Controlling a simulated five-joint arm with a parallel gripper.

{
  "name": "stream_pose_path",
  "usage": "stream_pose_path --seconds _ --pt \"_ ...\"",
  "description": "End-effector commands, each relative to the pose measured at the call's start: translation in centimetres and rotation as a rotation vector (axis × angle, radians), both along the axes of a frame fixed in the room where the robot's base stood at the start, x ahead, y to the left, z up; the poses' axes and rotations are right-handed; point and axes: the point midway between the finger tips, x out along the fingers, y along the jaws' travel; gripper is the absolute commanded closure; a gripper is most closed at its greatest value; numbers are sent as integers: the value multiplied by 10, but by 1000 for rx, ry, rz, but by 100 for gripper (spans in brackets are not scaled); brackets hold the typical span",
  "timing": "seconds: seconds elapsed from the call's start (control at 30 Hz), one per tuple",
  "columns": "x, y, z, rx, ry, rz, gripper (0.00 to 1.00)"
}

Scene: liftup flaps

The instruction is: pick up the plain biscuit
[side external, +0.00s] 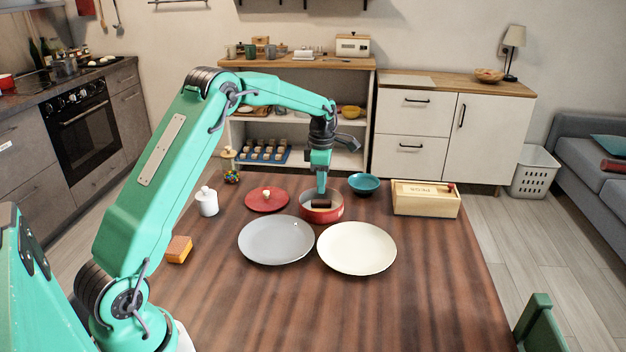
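I cannot make out a plain biscuit in this view. My gripper (321,192) points straight down over a small red pot (323,216) at the middle of the table. A small dark brown block (321,203) shows right at the fingertips, within the pot's rim. I cannot tell whether the fingers hold it or only hover over it, nor whether they are open or shut. The pot's inside is mostly hidden by the gripper and the near wall. A red lid (262,203) with a pale knob lies flat to the left of the pot.
A grey plate (276,240) and a cream plate (357,248) lie in front of the pot. A teal bowl (363,184) and wooden box (427,208) stand right. The table's (400,310) near right is clear.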

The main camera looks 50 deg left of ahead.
Motion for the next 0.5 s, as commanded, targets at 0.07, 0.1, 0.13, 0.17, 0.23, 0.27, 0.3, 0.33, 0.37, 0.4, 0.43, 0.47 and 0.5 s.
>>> stream_pose_path --seconds 0.07,0.1,0.13,0.17,0.23,0.27,0.3,0.33,0.37,0.4,0.43,0.47,0.5 --pt "3 5 -10 -4 10 47 73" --pt "4 7 -13 -5 12 63 73" --pt "5 8 -14 -5 14 74 73" --pt "5 8 -16 -6 15 82 73" --pt "5 9 -18 -6 17 92 73" --pt "6 9 -18 -7 17 94 73" --pt "6 9 -18 -7 17 95 73" --pt "6 9 -18 -7 17 94 73" --pt "6 9 -18 -7 17 94 73" --pt "5 9 -19 -7 17 94 73" --pt "5 9 -21 -6 18 93 73" --pt "5 9 -22 -7 19 93 73" --pt "5 9 -25 -6 18 93 73"
